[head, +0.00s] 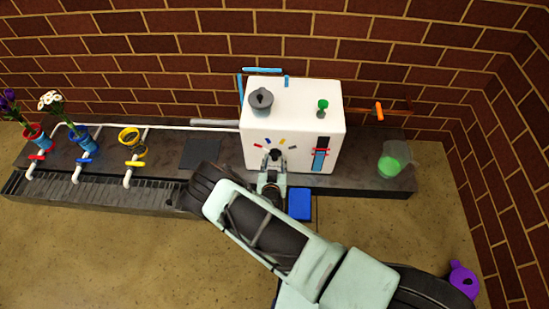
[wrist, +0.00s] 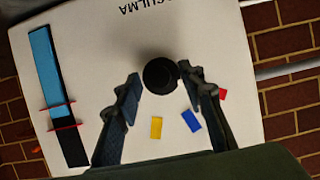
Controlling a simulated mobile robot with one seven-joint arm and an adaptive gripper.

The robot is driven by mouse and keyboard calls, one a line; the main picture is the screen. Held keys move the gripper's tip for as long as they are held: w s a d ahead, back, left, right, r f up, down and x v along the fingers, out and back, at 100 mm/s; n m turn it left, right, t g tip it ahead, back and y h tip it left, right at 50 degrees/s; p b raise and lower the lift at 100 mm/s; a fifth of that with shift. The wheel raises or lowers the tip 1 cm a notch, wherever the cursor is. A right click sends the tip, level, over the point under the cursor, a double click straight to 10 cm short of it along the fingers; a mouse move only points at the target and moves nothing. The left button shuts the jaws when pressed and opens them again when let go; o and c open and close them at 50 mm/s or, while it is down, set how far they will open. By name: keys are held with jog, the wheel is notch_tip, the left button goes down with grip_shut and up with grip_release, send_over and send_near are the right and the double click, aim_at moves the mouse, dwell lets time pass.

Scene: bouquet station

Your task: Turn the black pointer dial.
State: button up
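The black pointer dial (head: 275,153) is on the front face of a white box (head: 255,165), below an arc of coloured marks. In the wrist view the dial (wrist: 161,76) looks like a dark round knob; its pointer direction cannot be made out. My gripper (head: 272,164) is in front of the dial. In the wrist view my gripper (wrist: 159,76) is open, one finger on each side of the dial. A gap shows at the left finger; the right fingertip overlaps the dial's edge, and I cannot tell whether it touches. Yellow (wrist: 156,127), blue (wrist: 191,121) and red marks (wrist: 222,94) show nearby.
A blue gauge with red markers (head: 320,155) is on the box's front right. A grey knob (head: 261,99) and green knob (head: 322,104) are on top. A jug of green liquid (head: 393,160) stands right; vases and taps (head: 80,160) stand left. A blue block (head: 300,204) is below.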

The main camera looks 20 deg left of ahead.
jog(key=shift+c, duration=0.5)
grip_shut()
